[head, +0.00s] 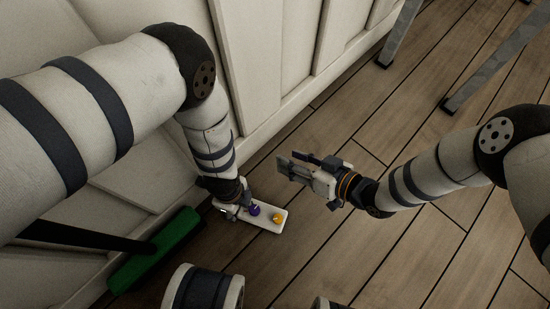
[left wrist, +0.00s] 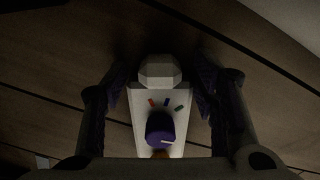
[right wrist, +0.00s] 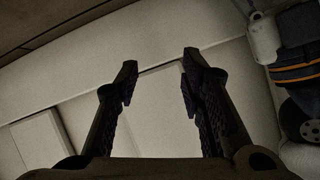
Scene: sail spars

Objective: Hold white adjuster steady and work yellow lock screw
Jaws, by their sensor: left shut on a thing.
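The white adjuster (head: 267,224) is a long plate with a purple knob (head: 254,210) and a small yellow lock screw (head: 277,217) near its right end. My left gripper (head: 231,207) is shut on the plate's left end. In the left wrist view the white adjuster (left wrist: 142,112) lies between the fingers, with a pale faceted end piece, coloured marks and the purple knob (left wrist: 160,128). The yellow lock screw is mostly hidden there at the lower edge. My right gripper (head: 286,166) is open and empty, above and right of the adjuster, fingers pointing left; it also shows in the right wrist view (right wrist: 160,72).
A green broom head (head: 155,250) with a black handle (head: 90,236) is left of the adjuster. Pale panelled wall (head: 265,60) runs along the back left. Grey metal legs (head: 492,62) stand at the upper right. Wooden floor (head: 330,240) right of the adjuster is clear.

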